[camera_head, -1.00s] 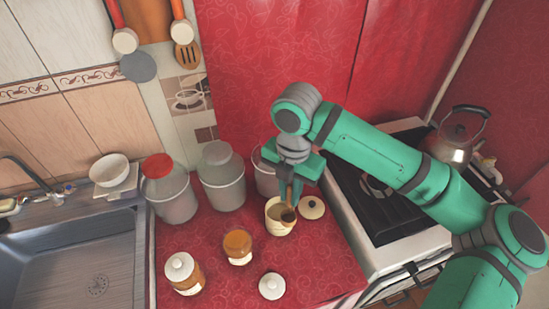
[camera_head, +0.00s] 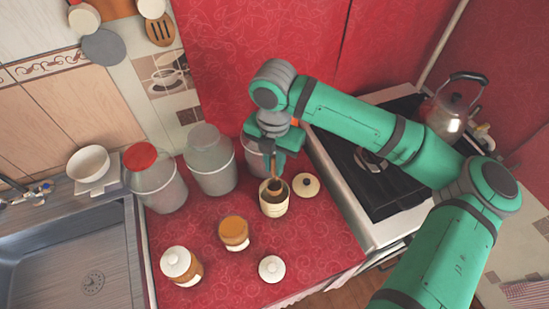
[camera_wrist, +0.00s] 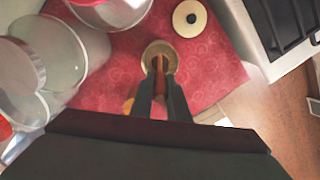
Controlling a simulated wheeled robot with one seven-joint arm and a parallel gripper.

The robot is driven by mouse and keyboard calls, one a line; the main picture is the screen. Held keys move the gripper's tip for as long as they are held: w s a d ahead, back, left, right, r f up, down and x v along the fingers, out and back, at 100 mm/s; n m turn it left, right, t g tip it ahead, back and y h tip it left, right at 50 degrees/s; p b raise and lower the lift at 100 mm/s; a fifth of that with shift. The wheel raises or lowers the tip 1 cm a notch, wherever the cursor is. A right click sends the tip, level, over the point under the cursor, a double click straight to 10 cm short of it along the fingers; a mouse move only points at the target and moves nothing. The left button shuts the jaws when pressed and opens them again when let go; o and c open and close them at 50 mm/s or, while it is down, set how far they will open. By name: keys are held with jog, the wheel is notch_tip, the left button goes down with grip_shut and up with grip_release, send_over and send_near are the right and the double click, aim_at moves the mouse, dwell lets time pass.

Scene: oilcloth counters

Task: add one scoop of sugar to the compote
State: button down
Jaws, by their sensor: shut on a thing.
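My gripper (camera_head: 277,174) is shut on the wooden handle of a scoop (camera_head: 274,186) and points down over a cream canister (camera_head: 273,207). The scoop's lower end is at the canister's open mouth; how deep it sits, and what it holds, I cannot tell. In the wrist view the handle (camera_wrist: 162,68) shows between my fingers (camera_wrist: 161,77), in front of the canister's round mouth (camera_wrist: 158,48). An open glass jar with amber contents (camera_head: 234,233), perhaps the compote, stands in front and to the left.
A cream lid (camera_head: 306,185) lies right of the canister, and a white lid (camera_head: 271,268) lies near the front. A white-lidded jar (camera_head: 181,266) stands front left. Large grey containers (camera_head: 211,162) line the back. The stove (camera_head: 375,165) is on the right, the sink (camera_head: 85,260) on the left.

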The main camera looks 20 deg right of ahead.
aim_at(274, 174)
notch_tip(274, 174, down, 2)
jog(key=shift+a+f, duration=0.1)
jog(key=shift+a, duration=0.05)
jog(key=shift+s+d+f, duration=0.1)
jog(key=shift+f, duration=0.55)
jog(key=shift+s+d+f, duration=0.1)
jog(key=shift+f, duration=0.5)
jog(key=shift+a+f, duration=0.1)
jog(key=shift+f, duration=1.1)
jog(key=shift+w, duration=0.1)
jog(key=shift+r, duration=4.95)
